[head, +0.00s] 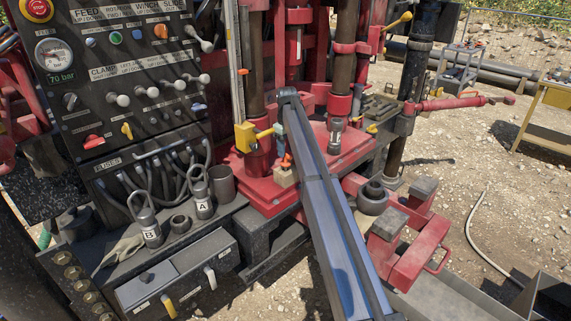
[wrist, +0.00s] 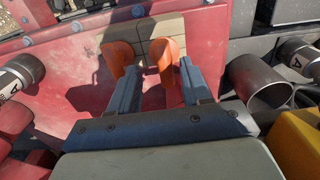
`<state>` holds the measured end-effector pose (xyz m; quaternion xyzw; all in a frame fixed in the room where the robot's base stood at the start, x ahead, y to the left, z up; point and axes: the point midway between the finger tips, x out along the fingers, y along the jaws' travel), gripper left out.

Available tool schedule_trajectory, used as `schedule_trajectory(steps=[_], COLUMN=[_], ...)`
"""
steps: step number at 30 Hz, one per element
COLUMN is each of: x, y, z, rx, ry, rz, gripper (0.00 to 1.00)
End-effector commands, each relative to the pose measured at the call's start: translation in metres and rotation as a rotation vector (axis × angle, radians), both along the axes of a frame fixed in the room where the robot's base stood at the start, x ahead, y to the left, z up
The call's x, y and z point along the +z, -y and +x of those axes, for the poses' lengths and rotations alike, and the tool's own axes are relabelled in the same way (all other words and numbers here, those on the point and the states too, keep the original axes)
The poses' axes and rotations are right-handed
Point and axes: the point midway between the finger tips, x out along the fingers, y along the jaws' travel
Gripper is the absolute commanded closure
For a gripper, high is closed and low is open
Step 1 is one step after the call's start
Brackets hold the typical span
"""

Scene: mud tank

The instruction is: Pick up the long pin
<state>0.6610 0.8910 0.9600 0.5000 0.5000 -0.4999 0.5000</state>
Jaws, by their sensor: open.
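A small pale wooden block (head: 285,178) stands on the red deck, with small orange pin tops (head: 287,160) on it in the head view. In the wrist view the block (wrist: 147,28) carries two upright orange pieces. The right one, which looks like the long pin (wrist: 167,72), reaches nearer to the camera; the left one (wrist: 118,58) looks shorter. My gripper (wrist: 157,78) is open, its two blue-grey fingers on either side of the longer orange piece. Nothing is held. I cannot tell whether a finger touches it. The lower parts of the pins are hidden.
A dark open pipe (wrist: 262,82) and a yellow part (wrist: 297,140) lie close on the wrist view's right. Shackles marked A (head: 203,200) and B (head: 147,225) stand left of the block in the head view. A yellow box (head: 245,136) and red rig columns crowd behind.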

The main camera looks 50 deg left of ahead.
Motion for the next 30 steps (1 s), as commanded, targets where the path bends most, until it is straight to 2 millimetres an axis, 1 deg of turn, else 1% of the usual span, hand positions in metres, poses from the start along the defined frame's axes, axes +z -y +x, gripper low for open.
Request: schedule_trajectory(steps=[1, 8, 11, 15, 18, 26, 30], x=[-0.005, -0.016, -0.027, -0.047, -0.056, -0.058, -0.058], y=[0.000, 0.001, 0.001, 0.001, 0.001, 0.001, 0.001], z=[0.000, -0.002, -0.005, -0.006, -0.006, -0.006, -0.006], rx=[0.000, 0.000, 0.000, 0.000, 0.000, 0.000, 0.000], ry=[0.000, -0.001, -0.001, -0.001, -0.001, 0.000, 0.000], rz=[0.000, -0.001, -0.001, -0.001, -0.001, 0.000, 0.000], gripper=[0.52, 0.52, 0.52, 0.52, 0.52, 0.52, 0.65])
